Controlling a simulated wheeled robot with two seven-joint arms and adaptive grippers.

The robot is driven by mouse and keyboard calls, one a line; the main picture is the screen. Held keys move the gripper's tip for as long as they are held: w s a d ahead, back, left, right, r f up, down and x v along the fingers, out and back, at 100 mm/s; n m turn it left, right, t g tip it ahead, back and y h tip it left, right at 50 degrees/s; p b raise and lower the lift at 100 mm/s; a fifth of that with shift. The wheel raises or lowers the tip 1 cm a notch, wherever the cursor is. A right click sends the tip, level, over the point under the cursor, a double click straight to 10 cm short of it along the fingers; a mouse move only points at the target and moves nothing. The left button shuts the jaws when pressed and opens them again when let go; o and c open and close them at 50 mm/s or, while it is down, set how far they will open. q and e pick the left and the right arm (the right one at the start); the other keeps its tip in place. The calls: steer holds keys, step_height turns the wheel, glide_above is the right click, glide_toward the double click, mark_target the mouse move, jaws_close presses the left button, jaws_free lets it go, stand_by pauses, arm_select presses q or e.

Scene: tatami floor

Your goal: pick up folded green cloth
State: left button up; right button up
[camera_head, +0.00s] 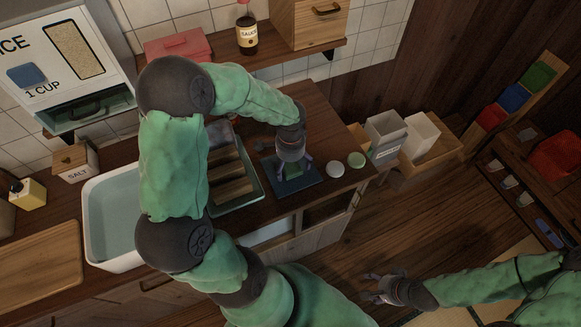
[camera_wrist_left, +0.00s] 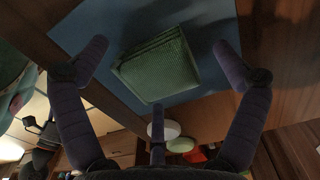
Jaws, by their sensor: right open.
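The folded green cloth (camera_wrist_left: 157,64) lies on a flat blue mat (camera_wrist_left: 88,30) in the left wrist view. In the head view the cloth (camera_head: 293,170) shows only partly under my left gripper, on the dark blue mat (camera_head: 290,188). My left gripper (camera_head: 293,162) points down over the cloth. In the left wrist view its fingers (camera_wrist_left: 160,75) are spread wide, with the cloth between and beyond them; none visibly grips it. My right gripper (camera_head: 372,287) is open and empty at the lower right, over the floor, away from the counter.
A rack tray (camera_head: 255,190) with wooden slats stands left of the mat. A white round dish (camera_head: 336,169) and a pale green one (camera_head: 356,159) sit to its right. The sink (camera_head: 112,225) is further left. Grey and white bins (camera_head: 386,135) stand past the counter's end.

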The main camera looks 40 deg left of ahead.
mark_target(290, 167)
arm_select(q)
steer(key=c, duration=1.1)
steer(key=shift+o, duration=0.2)
steer(key=shift+r, duration=0.5)
steer(key=r, duration=0.1)
steer(key=r+p, duration=0.1)
steer(key=r, duration=0.1)
steer(key=shift+s+d+r+p, duration=0.2)
steer(key=shift+s+p, duration=0.1)
steer(key=s+d+r+p, duration=0.4)
steer(key=s+d+r, duration=0.2)
steer(key=s, duration=0.6)
step_height(290, 167, up, 3)
steer(key=shift+f, duration=0.2)
steer(key=shift+a, duration=0.1)
